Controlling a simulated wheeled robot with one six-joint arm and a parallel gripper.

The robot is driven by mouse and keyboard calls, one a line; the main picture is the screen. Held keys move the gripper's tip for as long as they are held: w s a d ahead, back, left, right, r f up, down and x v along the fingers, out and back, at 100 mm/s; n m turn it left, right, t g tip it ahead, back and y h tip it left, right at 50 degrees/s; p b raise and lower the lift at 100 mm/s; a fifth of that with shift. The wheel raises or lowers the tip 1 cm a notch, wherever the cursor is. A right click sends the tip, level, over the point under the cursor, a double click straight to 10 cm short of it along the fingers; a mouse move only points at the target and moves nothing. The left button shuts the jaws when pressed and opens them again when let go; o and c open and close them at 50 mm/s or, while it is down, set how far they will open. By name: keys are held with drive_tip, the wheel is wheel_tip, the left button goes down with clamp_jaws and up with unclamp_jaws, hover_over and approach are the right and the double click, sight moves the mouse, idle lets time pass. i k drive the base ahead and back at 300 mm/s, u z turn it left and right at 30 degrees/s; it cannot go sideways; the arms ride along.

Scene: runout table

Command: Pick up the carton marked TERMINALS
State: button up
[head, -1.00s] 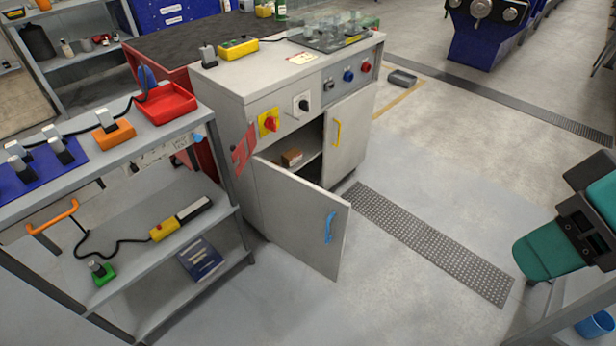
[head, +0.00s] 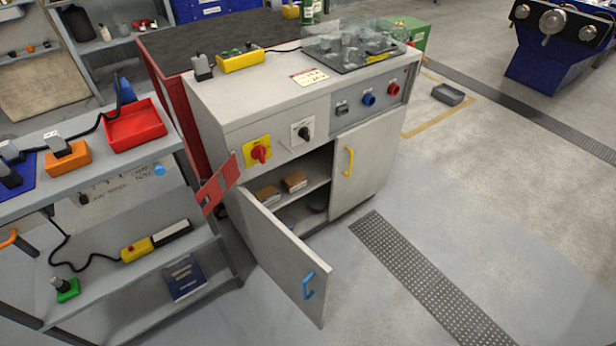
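Two small brown cartons sit on the upper shelf inside the grey cabinet (head: 230,110). One carton (head: 294,181) is nearer the middle of the opening, and the other carton (head: 268,195) is to its left. Any markings on them are too small to read, so I cannot tell which says TERMINALS. The cabinet's left door (head: 285,262), with a blue handle (head: 308,286), stands open. The right door (head: 365,165), with a yellow handle (head: 348,161), is shut. My gripper is not in view.
A dark round object (head: 317,201) lies lower in the cabinet. A shelf rack (head: 190,250) stands close on the left, with a red tray (head: 137,125) on top. The open door juts into the floor space. Floor around the drain grating (head: 420,280) is clear.

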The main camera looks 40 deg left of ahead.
sight(270, 194)
drive_tip(key=i, duration=3.05)
drive_tip(key=u, duration=3.5)
drive_tip(key=i, duration=0.55)
drive_tip(key=z, duration=0.05)
